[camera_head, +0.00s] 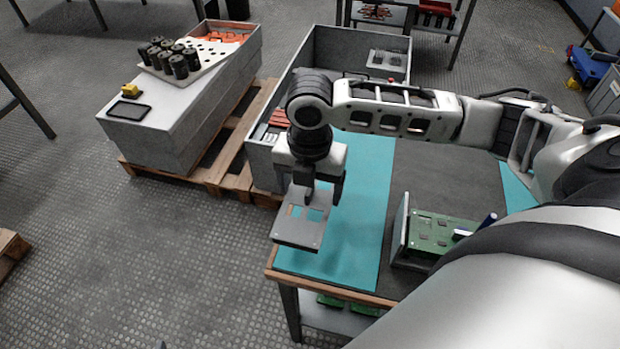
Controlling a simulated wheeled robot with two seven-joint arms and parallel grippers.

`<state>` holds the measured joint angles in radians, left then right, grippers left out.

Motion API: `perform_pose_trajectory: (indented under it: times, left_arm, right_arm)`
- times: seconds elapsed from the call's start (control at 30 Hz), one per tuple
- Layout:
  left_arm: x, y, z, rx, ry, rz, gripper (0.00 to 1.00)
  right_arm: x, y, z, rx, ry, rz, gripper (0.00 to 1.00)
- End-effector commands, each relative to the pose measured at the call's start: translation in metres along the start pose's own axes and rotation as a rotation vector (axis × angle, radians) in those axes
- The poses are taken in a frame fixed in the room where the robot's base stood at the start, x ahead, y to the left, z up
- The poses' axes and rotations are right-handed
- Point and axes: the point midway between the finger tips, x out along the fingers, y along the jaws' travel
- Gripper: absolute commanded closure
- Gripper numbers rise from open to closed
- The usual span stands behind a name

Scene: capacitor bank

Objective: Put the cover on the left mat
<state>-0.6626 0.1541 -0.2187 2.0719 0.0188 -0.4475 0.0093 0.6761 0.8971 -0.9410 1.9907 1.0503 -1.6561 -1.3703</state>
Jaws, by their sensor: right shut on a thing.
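The cover (298,232) is a flat grey metal plate with rectangular cut-outs. My right gripper (316,195) is shut on the cover and holds it tilted over the front left corner of the table. The cover overlaps the left mat (352,222) in the picture, a teal sheet on the table's left side. I cannot tell whether the cover touches the mat. The left gripper is not in view.
A green circuit board (435,235) in a grey housing stands on the dark middle of the table. A grey open bin (275,110) stands behind. A grey crate (165,130) with black capacitors (178,64) sits on a pallet at left. Another teal mat (516,190) lies at right.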

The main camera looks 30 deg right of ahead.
Motion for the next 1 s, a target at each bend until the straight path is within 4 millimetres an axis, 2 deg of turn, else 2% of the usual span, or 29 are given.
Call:
perform_pose_trajectory:
  times: [0.23, 0.6, 1.0]
  left_arm:
    - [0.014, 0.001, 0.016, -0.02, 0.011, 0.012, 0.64]
    - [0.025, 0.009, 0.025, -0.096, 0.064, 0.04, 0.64]
    - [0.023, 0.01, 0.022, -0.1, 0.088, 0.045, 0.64]
  right_arm:
    - [0.021, 0.0, 0.0, -0.013, -0.002, 0.001, 0.48]
    - [0.054, 0.0, 0.001, -0.011, -0.002, 0.001, 0.48]
    - [0.06, 0.0, 0.0, -0.011, -0.002, 0.001, 0.48]
